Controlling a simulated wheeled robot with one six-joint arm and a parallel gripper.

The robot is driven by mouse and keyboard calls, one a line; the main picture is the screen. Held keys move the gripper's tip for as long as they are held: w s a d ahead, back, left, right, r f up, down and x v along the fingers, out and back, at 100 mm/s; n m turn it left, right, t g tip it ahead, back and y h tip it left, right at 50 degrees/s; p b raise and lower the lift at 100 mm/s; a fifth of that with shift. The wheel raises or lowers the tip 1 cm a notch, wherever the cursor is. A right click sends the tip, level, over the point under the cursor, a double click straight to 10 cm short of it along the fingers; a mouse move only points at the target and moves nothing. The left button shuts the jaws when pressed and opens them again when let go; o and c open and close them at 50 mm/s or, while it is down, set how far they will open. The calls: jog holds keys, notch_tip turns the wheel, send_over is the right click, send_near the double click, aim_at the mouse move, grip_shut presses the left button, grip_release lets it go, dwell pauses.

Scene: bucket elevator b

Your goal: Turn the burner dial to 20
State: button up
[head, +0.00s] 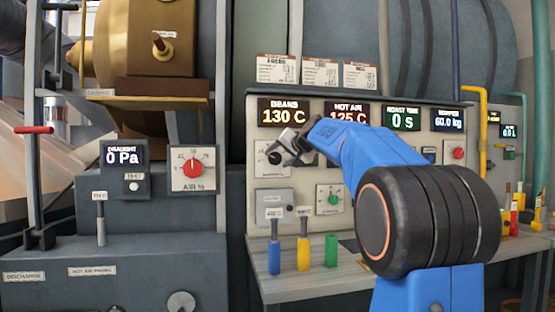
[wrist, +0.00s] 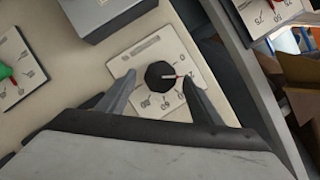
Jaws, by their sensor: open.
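A black dial knob (wrist: 155,80) sits on a white scale plate (wrist: 143,60) in the wrist view. Its pale pointer line points to the right of that picture, toward a red mark. The scale numbers are tilted and too small to read surely. My gripper (wrist: 158,84) is open, with one finger on each side of the knob; I cannot tell whether either finger touches it. In the head view my gripper (head: 290,148) is in front of the dial plate (head: 263,150) below the beans display, partly hiding the knob. No legible name shows on this dial.
A red AIR dial (head: 193,168) is on the left cabinet. A green dial (head: 333,198) and a grey box (head: 273,207) are below on the panel. Blue (head: 274,256), yellow (head: 303,252) and green (head: 331,250) levers rise from the ledge. The beans display (head: 283,112) reads 130 C.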

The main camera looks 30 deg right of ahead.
jog(key=v, duration=1.5)
jog(key=shift+s, duration=0.25)
jog(key=shift+r, duration=0.1)
